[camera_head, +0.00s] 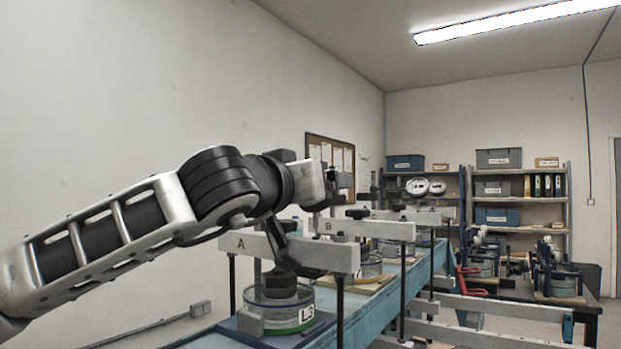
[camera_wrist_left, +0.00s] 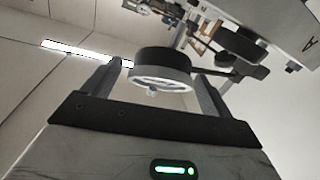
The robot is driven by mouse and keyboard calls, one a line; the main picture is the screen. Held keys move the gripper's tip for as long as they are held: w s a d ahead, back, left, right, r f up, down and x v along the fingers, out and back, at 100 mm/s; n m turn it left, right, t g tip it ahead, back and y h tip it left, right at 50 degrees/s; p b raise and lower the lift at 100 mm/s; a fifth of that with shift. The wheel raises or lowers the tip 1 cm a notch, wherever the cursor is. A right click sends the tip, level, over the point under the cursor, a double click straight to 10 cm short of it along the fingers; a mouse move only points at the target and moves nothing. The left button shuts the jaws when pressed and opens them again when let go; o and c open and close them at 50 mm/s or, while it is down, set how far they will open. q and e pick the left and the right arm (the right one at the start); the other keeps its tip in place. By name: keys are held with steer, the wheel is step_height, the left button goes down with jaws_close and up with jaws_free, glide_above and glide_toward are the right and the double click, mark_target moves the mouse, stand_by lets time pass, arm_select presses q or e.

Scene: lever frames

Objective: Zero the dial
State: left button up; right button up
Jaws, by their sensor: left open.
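A round dial (camera_wrist_left: 160,75) with a black body and pale rim shows in the left wrist view, between the two fingers of my left gripper (camera_wrist_left: 160,78). The gripper is open, with a finger on either side of the dial; I cannot tell whether either touches it. The dial's reading cannot be made out. In the head view my left gripper (camera_head: 333,184) is above the beam marked A (camera_head: 290,250), and its fingertips and this dial are mostly hidden. My right gripper is not in view.
Below beam A, a glass dish labelled L3 (camera_head: 280,318) stands on the blue bench (camera_head: 372,312). A beam marked B (camera_head: 365,229) and more frames stand behind. Two white dials (camera_head: 427,187) show farther back. Shelves (camera_head: 520,200) line the far wall.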

arm_select(q)
steer(key=shift+w, duration=0.15)
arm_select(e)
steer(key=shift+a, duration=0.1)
arm_select(q)
steer(key=c, duration=1)
steer(key=shift+d+f+n+y+b, duration=0.1)
steer(key=shift+f+n+y+b, duration=0.15)
steer(key=shift+n+y+b, duration=0.7)
steer(key=shift+n+t+b, duration=0.3)
steer(key=shift+n+b, duration=0.05)
steer(key=shift+b, duration=0.4)
steer(key=shift+r+n+y, duration=0.25)
steer(key=shift+n+y, duration=0.4)
steer(key=shift+n, duration=0.25)
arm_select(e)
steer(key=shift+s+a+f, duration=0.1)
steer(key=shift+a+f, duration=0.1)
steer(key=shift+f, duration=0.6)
arm_select(q)
steer(key=o, duration=1)
